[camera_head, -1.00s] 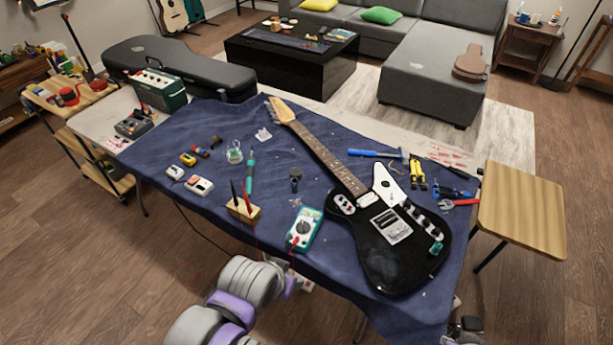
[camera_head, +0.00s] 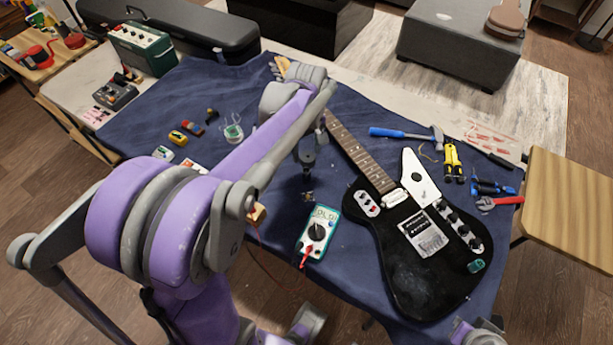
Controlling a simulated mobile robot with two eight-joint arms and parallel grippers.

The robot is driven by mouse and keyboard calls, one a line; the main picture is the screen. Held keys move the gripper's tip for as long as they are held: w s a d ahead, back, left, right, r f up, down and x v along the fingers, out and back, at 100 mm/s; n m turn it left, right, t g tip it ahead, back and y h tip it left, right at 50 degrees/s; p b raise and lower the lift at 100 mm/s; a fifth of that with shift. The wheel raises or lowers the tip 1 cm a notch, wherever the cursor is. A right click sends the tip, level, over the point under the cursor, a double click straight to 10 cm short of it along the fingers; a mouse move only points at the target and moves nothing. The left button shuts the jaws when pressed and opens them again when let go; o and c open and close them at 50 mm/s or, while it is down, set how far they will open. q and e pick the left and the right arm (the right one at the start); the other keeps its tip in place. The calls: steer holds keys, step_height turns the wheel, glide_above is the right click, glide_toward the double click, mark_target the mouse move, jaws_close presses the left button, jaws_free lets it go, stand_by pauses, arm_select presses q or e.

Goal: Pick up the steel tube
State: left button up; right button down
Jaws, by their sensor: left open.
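I cannot pick out a steel tube with certainty. My left arm reaches over the blue-covered table (camera_head: 365,285) and bends down at its wrist. My left gripper (camera_head: 307,170) is open and points down, left of the black guitar (camera_head: 405,270) and above the multimeter (camera_head: 318,232). A small dark thing stood at about this spot in the earlier view; the gripper now overlaps it, and I cannot tell whether they touch. Small dull bits (camera_head: 308,195) lie on the cloth just below the fingertips.
A glass jar (camera_head: 233,131) and small coloured parts (camera_head: 178,137) lie at the left. My left arm hides the soldering area. A wooden stool (camera_head: 570,195) stands at the right.

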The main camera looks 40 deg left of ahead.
mark_target(306, 170)
arm_select(q)
step_height(306, 170, down, 11)
steer(key=shift+s+r+b, duration=0.1)
steer(key=shift+b, duration=0.3)
steer(key=shift+c, duration=0.3)
jaws_close()
